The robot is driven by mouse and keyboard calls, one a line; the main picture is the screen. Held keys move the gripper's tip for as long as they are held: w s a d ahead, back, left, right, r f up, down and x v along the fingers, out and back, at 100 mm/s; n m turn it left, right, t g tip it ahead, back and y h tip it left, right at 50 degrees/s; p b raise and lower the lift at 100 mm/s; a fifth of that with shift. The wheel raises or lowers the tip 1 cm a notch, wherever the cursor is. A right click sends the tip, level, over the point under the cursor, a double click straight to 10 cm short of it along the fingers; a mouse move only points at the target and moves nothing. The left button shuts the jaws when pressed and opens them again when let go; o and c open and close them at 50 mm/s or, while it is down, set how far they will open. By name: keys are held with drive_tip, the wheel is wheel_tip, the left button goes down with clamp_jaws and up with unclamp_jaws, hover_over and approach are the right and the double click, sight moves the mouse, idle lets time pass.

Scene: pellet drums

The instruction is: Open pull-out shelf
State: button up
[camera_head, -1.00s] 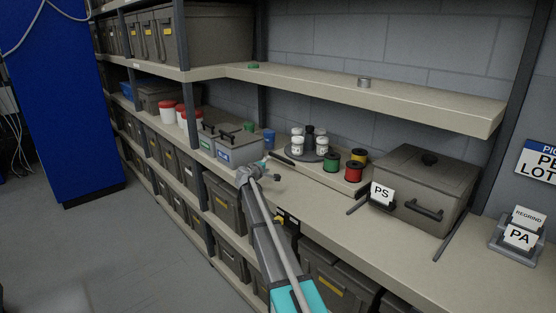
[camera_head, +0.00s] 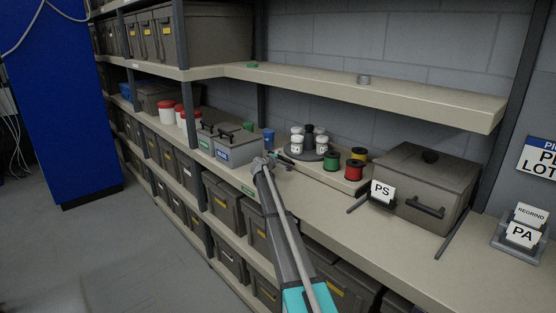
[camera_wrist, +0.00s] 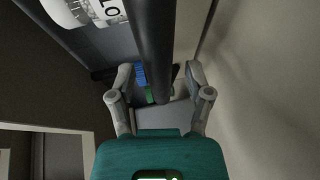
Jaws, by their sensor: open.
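The pull-out shelf (camera_head: 338,182) is a low beige board on the counter, carrying a turntable and spools. A dark bar, which looks like its handle, is at its left end, partly hidden by my gripper (camera_head: 286,163). In the wrist view, a thick dark bar (camera_wrist: 153,45) runs down from the top between the two grey fingers of my gripper (camera_wrist: 160,78). The fingers are open, one on each side of the bar, with a gap visible. I cannot tell whether either finger touches it.
White jars stand on the turntable (camera_head: 304,156); green, red and yellow spools (camera_head: 355,170) are beside it. A grey lidded box (camera_head: 415,190) with a PS card (camera_head: 382,191) stands to the right. Small grey bins (camera_head: 227,147) are left of my gripper. An upper shelf (camera_head: 380,95) overhangs behind.

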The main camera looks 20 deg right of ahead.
drive_tip(key=shift+w+d, duration=0.2)
drive_tip(key=shift+d, duration=0.05)
clamp_jaws()
idle(0.3)
